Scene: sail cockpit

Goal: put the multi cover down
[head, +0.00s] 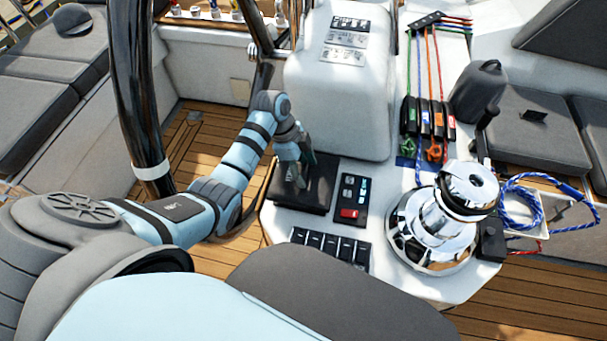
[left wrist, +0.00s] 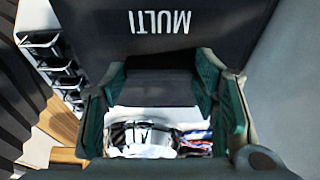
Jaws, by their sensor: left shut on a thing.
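The multi cover (head: 312,187) is a black, box-like piece at the left edge of the white console, beside a small switch panel. In the left wrist view, its dark face (left wrist: 120,28) carries the word MULTI, upside down. My left gripper (head: 297,155) comes in over its far left part and is shut on it. In the left wrist view, the left gripper's green-padded fingers (left wrist: 160,85) stand on both sides of a dark part of the cover. I cannot tell whether the cover touches the console. My right gripper is not in view.
The white console (head: 415,285) carries a switch panel (head: 349,199), a row of black rockers (head: 330,247) and a chrome winch (head: 440,225). A black steering-wheel rim (head: 135,90) stands near my left arm. Coloured ropes and clutches (head: 428,118) are at the back right.

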